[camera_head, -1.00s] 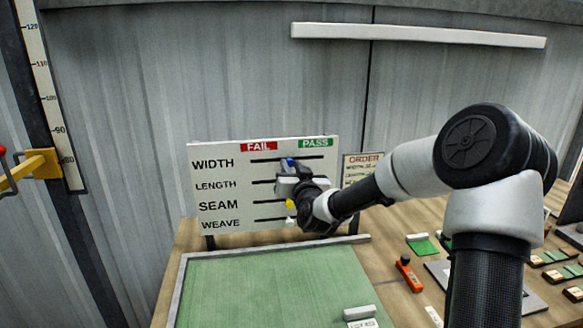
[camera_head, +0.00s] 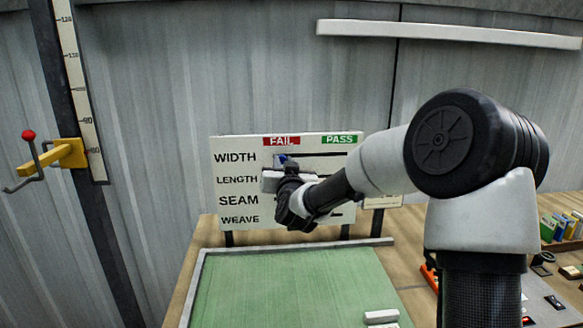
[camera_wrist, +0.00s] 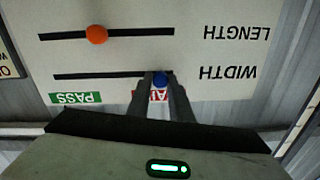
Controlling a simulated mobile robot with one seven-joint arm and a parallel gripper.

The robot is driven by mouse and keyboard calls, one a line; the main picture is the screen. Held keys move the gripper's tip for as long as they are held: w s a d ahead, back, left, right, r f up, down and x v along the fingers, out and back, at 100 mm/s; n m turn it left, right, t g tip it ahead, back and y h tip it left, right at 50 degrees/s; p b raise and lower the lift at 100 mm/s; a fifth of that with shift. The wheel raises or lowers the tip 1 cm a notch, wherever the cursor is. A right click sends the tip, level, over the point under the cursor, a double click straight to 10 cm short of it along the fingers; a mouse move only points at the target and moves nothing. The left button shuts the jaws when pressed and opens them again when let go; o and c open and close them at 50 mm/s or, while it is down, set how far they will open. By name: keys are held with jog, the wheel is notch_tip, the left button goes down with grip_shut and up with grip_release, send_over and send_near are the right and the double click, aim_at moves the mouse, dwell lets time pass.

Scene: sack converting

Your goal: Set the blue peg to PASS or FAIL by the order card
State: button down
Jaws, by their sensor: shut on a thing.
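The white board (camera_head: 235,170) has WIDTH, LENGTH, SEAM and WEAVE rows with dark slots under a red FAIL label (camera_head: 281,141) and a green PASS label (camera_head: 339,139). The blue peg (camera_wrist: 161,79) sits in the WIDTH slot at its FAIL end, beside the FAIL label in the upside-down wrist view. My gripper (camera_wrist: 160,88) is shut on the blue peg, a finger on either side. In the head view the peg's blue tip (camera_head: 283,158) shows above my gripper. The order card (camera_head: 384,202) is mostly hidden behind my arm; its text is unreadable.
An orange peg (camera_wrist: 96,34) sits in the LENGTH slot, toward the PASS side. My gripper and arm hide the lower pegs in the head view. A green mat (camera_head: 290,285) lies in front of the board. A yellow bracket with a red-knobbed lever (camera_head: 68,153) is at left.

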jog(key=shift+a, duration=0.2)
jog(key=c, duration=1.6)
grip_release()
jog(key=shift+a, duration=0.1)
jog(key=shift+o, duration=0.2)
jog(key=shift+s, duration=0.2)
jog(key=s+d, duration=0.1)
jog(key=s, duration=1.6)
jog(key=shift+b, duration=0.3)
